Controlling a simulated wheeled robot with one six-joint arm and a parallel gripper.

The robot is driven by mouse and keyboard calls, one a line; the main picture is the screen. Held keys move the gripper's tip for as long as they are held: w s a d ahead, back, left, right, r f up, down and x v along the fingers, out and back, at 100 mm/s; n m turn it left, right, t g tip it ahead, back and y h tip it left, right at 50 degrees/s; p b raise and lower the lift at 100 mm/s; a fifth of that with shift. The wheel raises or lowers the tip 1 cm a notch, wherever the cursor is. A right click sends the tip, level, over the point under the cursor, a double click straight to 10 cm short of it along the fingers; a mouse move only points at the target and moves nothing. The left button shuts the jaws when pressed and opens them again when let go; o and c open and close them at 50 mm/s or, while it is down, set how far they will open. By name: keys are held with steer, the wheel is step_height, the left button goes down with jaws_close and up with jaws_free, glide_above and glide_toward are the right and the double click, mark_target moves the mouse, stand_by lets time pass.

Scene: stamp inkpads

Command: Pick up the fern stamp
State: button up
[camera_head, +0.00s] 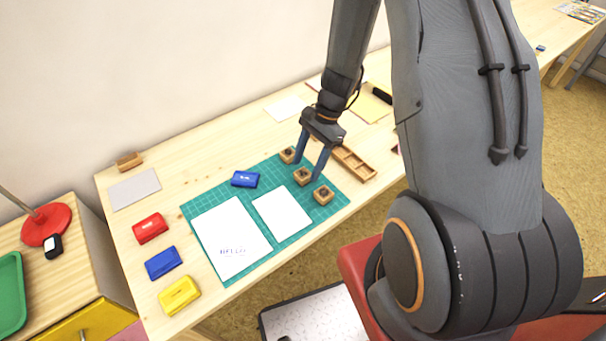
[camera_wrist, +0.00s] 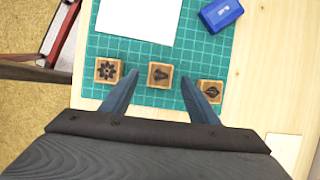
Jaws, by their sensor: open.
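Three wooden block stamps with dark pictures on top stand in a row on the green mat (camera_head: 232,278). In the wrist view, the left stamp (camera_wrist: 108,71) has a flower-like or gear-like picture. The middle stamp (camera_wrist: 160,76) has a dark, plant-like picture, and the right stamp (camera_wrist: 210,93) has a leaf-like one. I cannot tell for sure which is the fern. My gripper (camera_head: 308,167) points down, open and empty, with its fingers on either side of the middle stamp (camera_head: 303,177). I cannot tell whether the fingertips touch it.
A wooden tray with compartments (camera_head: 352,163) lies just right of the stamps. A blue inkpad (camera_head: 245,179) and white sheets (camera_head: 282,213) lie on the mat. Red (camera_head: 150,228), blue (camera_head: 163,263) and yellow (camera_head: 179,295) pads stand at the table's left.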

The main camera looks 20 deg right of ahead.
mark_target(305, 172)
steer(key=shift+x, duration=1.2)
steer(key=c, duration=1.1)
steer(key=shift+r+b, duration=0.9)
steer(key=shift+r, duration=4.1)
